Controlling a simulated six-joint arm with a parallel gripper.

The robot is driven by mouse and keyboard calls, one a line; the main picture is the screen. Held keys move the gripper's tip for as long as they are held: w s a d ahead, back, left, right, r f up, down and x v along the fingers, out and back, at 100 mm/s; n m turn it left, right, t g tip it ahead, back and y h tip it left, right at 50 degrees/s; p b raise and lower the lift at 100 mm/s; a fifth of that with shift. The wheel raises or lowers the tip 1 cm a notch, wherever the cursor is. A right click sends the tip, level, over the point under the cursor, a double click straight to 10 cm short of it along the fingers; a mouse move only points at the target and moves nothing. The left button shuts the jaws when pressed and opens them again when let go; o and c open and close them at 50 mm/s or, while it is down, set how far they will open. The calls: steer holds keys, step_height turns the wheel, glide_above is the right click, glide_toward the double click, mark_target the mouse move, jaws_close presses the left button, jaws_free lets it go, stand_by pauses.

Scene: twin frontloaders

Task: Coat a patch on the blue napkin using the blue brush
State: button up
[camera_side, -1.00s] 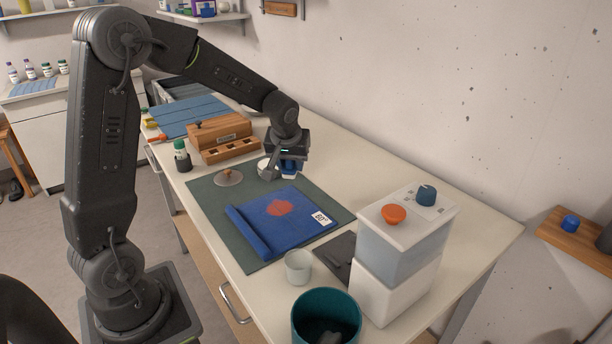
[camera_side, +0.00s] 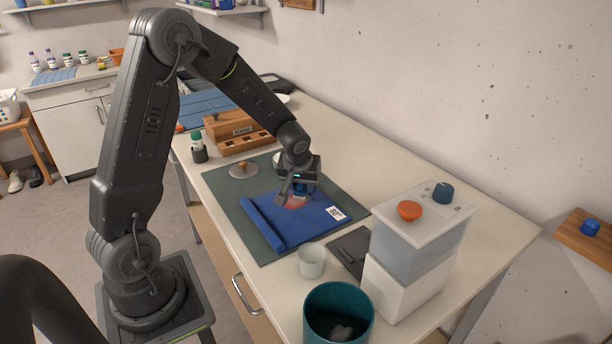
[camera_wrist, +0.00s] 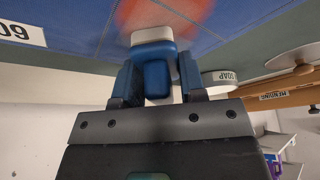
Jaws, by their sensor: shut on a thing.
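A reddish-orange patch (camera_wrist: 165,18) shows on the napkin, partly hidden by my gripper in the side view. My gripper (camera_side: 298,196) is over the patch. In the wrist view my gripper (camera_wrist: 155,85) is shut on the blue brush (camera_wrist: 153,70), whose pale head (camera_wrist: 152,35) points at the patch. I cannot tell whether the head touches the cloth.
A white dish marked SOAP (camera_wrist: 220,78) and a metal lid (camera_side: 243,169) are near the mat's far edge. A wooden box (camera_side: 228,125) stands behind. A white cup (camera_side: 312,261), teal bin (camera_side: 338,296) and tall container with orange knob (camera_side: 418,240) stand in front and right.

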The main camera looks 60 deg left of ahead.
mark_target(316, 195)
steer(key=shift+s, duration=4.25)
steer(key=shift+w+d, duration=0.2)
steer(key=shift+d, duration=0.55)
steer(key=shift+w+a, duration=0.1)
steer(key=shift+w, duration=4.5)
steer(key=shift+w+d, duration=0.2)
steer(key=shift+d, duration=0.45)
steer(key=shift+s, duration=5)
steer(key=shift+w+d, duration=0.15)
steer(key=shift+d, duration=0.55)
steer(key=shift+w+a, duration=0.1)
steer(key=shift+w, duration=4.5)
steer(key=shift+w+r, duration=0.1)
steer(key=shift+w, duration=0.15)
step_height(316, 195, up, 8)
steer(key=shift+s, duration=0.1)
